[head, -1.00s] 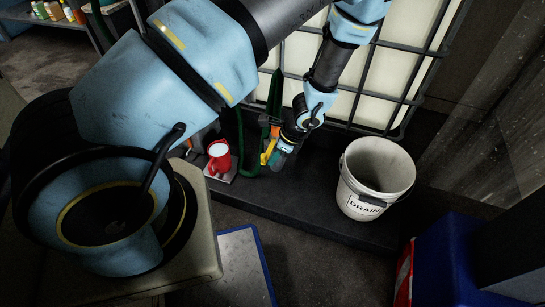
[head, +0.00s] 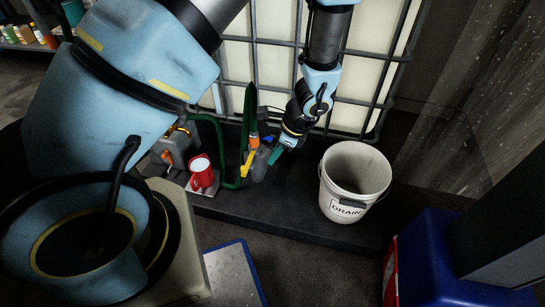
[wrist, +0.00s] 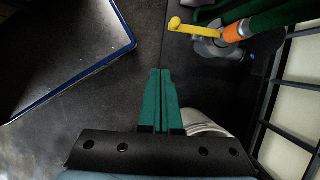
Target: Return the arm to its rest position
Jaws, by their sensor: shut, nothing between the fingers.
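My gripper (head: 278,152) is at the end of my blue and black arm, above the dark platform in the head view. In the wrist view its two green fingers (wrist: 160,96) lie side by side, closed with nothing between them. In the head view it is just right of a grey valve fitting (head: 259,166) with a yellow lever (head: 249,164). The yellow lever also shows at the upper right of the wrist view (wrist: 194,30), apart from the fingers. I cannot tell the exact gap in depth.
A white bucket marked DRAIN (head: 353,185) stands right of my gripper. A caged white tank (head: 275,70) rises behind. A red jug (head: 202,174) sits left on a small plate. A blue-edged panel (head: 232,272) and a blue container (head: 440,262) are in front. Open floor lies between them.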

